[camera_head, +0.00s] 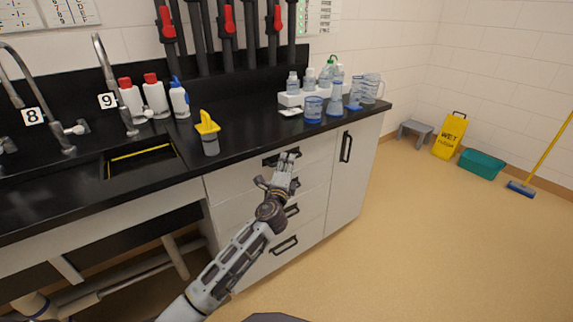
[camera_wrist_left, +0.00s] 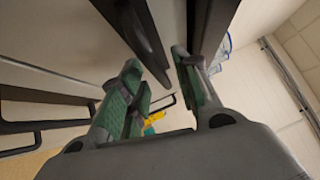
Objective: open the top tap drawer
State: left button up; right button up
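The white top drawer (camera_head: 235,176) is the uppermost front of the drawer stack under the black counter, and it looks closed. Its dark handle (camera_head: 269,161) is partly hidden by my left gripper (camera_head: 287,160). In the left wrist view, the handle (camera_wrist_left: 142,35) reaches down toward the space between the two green-padded fingers of my left gripper (camera_wrist_left: 162,90). The fingers are apart, and I cannot tell whether either one touches the handle. My right gripper is in neither view.
Lower drawer handles (camera_head: 285,245) sit below, and a cupboard door handle (camera_head: 346,147) is to the right. The black counter (camera_head: 250,140) overhangs the drawers and holds a yellow-topped container (camera_head: 209,135), bottles and beakers. The floor (camera_head: 400,240) in front is clear.

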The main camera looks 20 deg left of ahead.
pick_arm(q)
jog(key=shift+w, duration=0.25)
grip_shut()
dwell(0.3)
